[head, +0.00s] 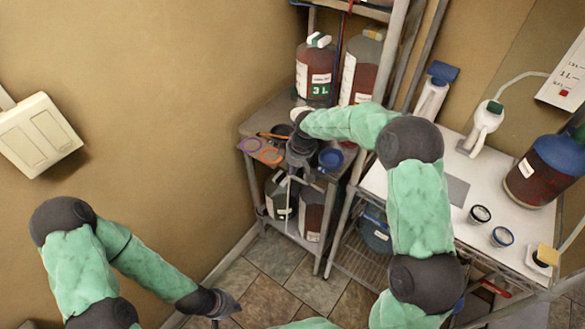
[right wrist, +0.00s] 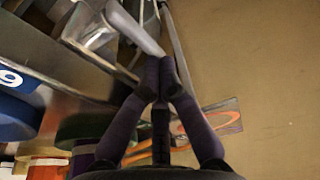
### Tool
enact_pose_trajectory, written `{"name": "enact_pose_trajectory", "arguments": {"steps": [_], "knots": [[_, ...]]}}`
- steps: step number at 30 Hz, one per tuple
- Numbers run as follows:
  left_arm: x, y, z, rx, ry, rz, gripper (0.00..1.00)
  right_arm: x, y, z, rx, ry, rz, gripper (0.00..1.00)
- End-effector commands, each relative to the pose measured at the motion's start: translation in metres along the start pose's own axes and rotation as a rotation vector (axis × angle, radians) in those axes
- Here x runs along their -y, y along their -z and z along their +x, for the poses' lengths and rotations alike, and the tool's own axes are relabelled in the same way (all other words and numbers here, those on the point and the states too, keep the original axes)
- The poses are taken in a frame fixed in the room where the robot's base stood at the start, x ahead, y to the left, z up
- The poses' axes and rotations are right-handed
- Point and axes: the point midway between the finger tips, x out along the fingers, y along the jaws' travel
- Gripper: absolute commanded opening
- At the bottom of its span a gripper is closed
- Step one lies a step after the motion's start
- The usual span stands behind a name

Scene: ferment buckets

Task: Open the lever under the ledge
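In the right wrist view a pale grey lever-like bar (right wrist: 134,28) slants down from a metal bracket and ends at my fingertips. The metal ledge (right wrist: 75,75) runs beside it. My right gripper (right wrist: 160,65) has its fingers drawn together at the tips, touching or just behind the bar's end; I cannot tell whether they grip it. In the head view my right gripper (head: 302,168) is at the front edge of the small metal shelf (head: 262,120), and the lever is not clear there. My left gripper (head: 216,308) hangs low at the bottom, apart from everything; its fingers are unclear.
Jugs with dark red liquid (head: 314,75) stand on the shelf and below it. Purple and orange rings (head: 271,155) and a blue cup (head: 330,158) lie near the gripper. A white table (head: 455,165) with bottles is at right. The tiled floor (head: 262,290) is free.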

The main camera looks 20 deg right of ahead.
Motion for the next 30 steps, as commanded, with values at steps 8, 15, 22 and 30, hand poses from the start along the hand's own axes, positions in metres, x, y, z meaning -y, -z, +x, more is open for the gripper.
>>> {"name": "enact_pose_trajectory", "arguments": {"steps": [8, 15, 22, 30], "knots": [[-0.008, -0.001, -0.022, 0.0, 0.0, 0.0, 0.0, 0.001, 0.004, 0.005, 0.105, 0.002, -0.002, 0.0], [-0.009, -0.001, -0.025, 0.0, 0.0, 0.0, 0.0, 0.0, 0.005, 0.022, 0.123, 0.0, 0.001, 0.0], [-0.009, -0.001, -0.025, 0.0, 0.0, 0.0, 0.0, 0.0, 0.005, 0.022, 0.122, 0.0, 0.0, 0.0], [-0.01, -0.001, -0.028, 0.0, 0.0, 0.0, 0.0, 0.0, 0.006, 0.018, 0.122, 0.0, 0.0, 0.0]]}}
